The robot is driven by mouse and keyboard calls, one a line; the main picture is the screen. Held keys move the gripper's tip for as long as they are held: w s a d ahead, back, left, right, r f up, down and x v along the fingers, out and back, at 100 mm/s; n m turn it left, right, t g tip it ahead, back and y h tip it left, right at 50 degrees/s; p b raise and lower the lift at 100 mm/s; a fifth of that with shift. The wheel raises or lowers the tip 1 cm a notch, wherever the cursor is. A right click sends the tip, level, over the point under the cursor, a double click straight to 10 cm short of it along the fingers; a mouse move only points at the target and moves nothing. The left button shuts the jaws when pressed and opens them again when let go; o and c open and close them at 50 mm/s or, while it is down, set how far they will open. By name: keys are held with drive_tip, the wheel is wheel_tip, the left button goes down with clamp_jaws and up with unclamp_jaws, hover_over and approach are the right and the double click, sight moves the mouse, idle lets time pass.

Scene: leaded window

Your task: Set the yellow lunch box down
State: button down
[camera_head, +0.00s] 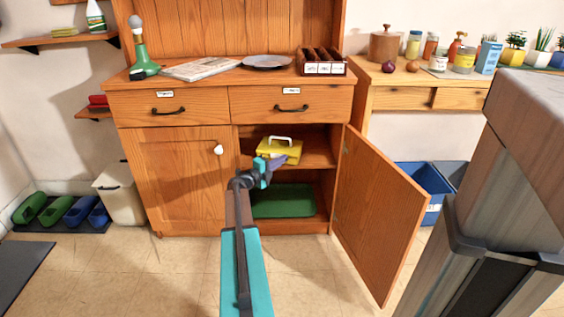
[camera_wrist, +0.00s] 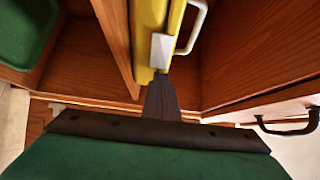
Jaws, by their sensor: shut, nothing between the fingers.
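The yellow lunch box (camera_head: 284,152) with a white handle sits on the middle shelf (camera_head: 318,154) inside the open right side of the wooden cupboard. In the wrist view its yellow side, white latch and handle show close up (camera_wrist: 145,38). My gripper (camera_head: 277,162) is at the cupboard opening, just in front of the box. It is shut with nothing between its fingers. In the wrist view the fingertips (camera_wrist: 161,82) are near the white latch; I cannot tell whether they touch it.
The cupboard door (camera_head: 378,208) stands open to the right. A green tray (camera_head: 284,201) lies in the lower compartment. The drawers (camera_head: 290,104) above are shut. A blue bin (camera_head: 428,187) stands behind the door. The floor in front is clear.

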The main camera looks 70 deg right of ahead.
drive_tip(key=shift+w+d+p, duration=0.25)
drive_tip(key=shift+d, duration=0.35)
drive_tip(key=shift+w+d+p, duration=0.2)
drive_tip(key=shift+d, duration=0.45)
drive_tip(key=shift+w+d+p, duration=0.25)
drive_tip(key=shift+d, duration=0.35)
drive_tip(key=shift+a, duration=0.15)
drive_tip(key=shift+a, duration=1.05)
drive_tip(key=p, duration=0.3)
approach(281, 155)
drive_tip(key=a, duration=0.1)
drive_tip(key=s+a, duration=0.1)
drive_tip(key=a, duration=0.1)
drive_tip(key=shift+s+a+f, duration=0.2)
drive_tip(key=shift+s+a, duration=0.1)
